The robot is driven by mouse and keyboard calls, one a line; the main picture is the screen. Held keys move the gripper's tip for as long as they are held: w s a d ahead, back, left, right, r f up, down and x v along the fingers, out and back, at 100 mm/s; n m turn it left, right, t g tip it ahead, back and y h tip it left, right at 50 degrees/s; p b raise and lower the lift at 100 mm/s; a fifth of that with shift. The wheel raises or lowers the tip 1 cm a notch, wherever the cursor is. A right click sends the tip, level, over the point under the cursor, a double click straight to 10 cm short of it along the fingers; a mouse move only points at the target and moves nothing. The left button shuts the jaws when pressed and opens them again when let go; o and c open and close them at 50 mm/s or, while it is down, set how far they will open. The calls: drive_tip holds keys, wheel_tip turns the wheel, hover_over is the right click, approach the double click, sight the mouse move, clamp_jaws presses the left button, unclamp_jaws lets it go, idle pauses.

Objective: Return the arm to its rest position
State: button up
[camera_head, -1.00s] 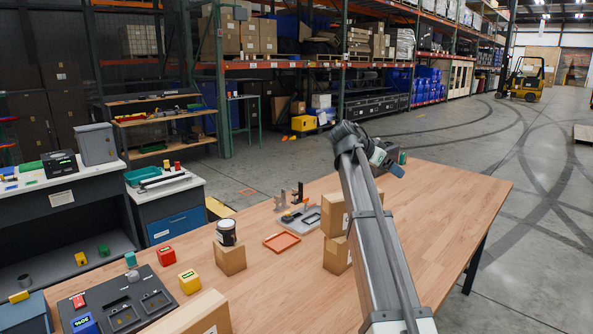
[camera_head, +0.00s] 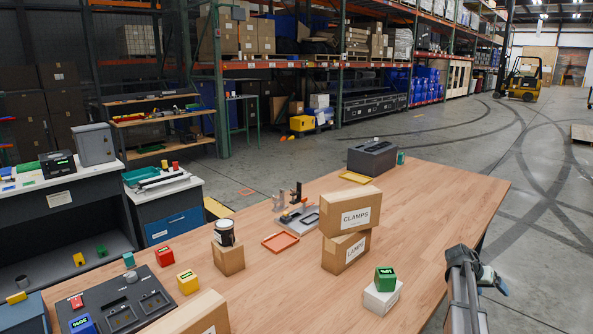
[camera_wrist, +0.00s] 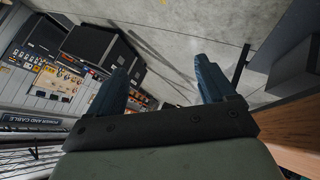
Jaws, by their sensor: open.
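My gripper (camera_wrist: 165,82) shows in the wrist view with its two dark blue fingers spread apart and nothing between them. In the head view my arm is at the lower right, and the gripper end (camera_head: 497,283) is beside the table's right edge. The wooden table (camera_head: 420,215) lies to the left of it. The wrist view looks over grey floor (camera_wrist: 175,40), with the brown table edge (camera_wrist: 295,122) at the right.
A CLAMPS carton (camera_head: 350,215) sits on a LAMPS carton (camera_head: 345,252). A green cube (camera_head: 385,279) rests on a white box (camera_head: 380,300), near my arm. A dark grey tote (camera_head: 372,158) stands at the far table edge. Floor right of the table is clear.

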drive_tip(key=s+d+f+n+g+y, duration=0.1)
drive_tip(key=s+d+f, duration=0.2)
drive_tip(key=s+f, duration=0.7)
drive_tip(key=s+d+f+n+g+y, duration=0.15)
drive_tip(key=s+d+f, duration=0.25)
drive_tip(key=s+f, duration=0.5)
drive_tip(key=s+a+f+n+y, duration=0.1)
drive_tip(key=s+a+f, duration=0.15)
drive_tip(key=f, duration=0.35)
drive_tip(key=s+a+f+n, duration=0.1)
drive_tip(key=s+f, duration=0.3)
drive_tip(key=f, duration=0.2)
drive_tip(key=s+a+f+n+y, duration=0.1)
drive_tip(key=s+a+f, duration=0.15)
drive_tip(key=a, duration=0.75)
drive_tip(key=s+a+f+g+y, duration=0.15)
drive_tip(key=a+f, duration=0.25)
drive_tip(key=a, duration=0.5)
drive_tip(key=s+a+f+n+y, duration=0.1)
drive_tip(key=s+a+f, duration=0.25)
drive_tip(key=a, duration=0.65)
drive_tip(key=s+a+n+g+y, duration=0.1)
drive_tip(key=s+a, duration=0.6)
drive_tip(key=a, duration=0.3)
drive_tip(key=s+a+g+y, duration=0.1)
drive_tip(key=s+a, duration=0.7)
drive_tip(key=a, duration=0.2)
drive_tip(key=shift+s+a+f+n+g, duration=0.2)
drive_tip(key=shift+a+n+g, duration=0.05)
drive_tip(key=shift+n+g, duration=0.15)
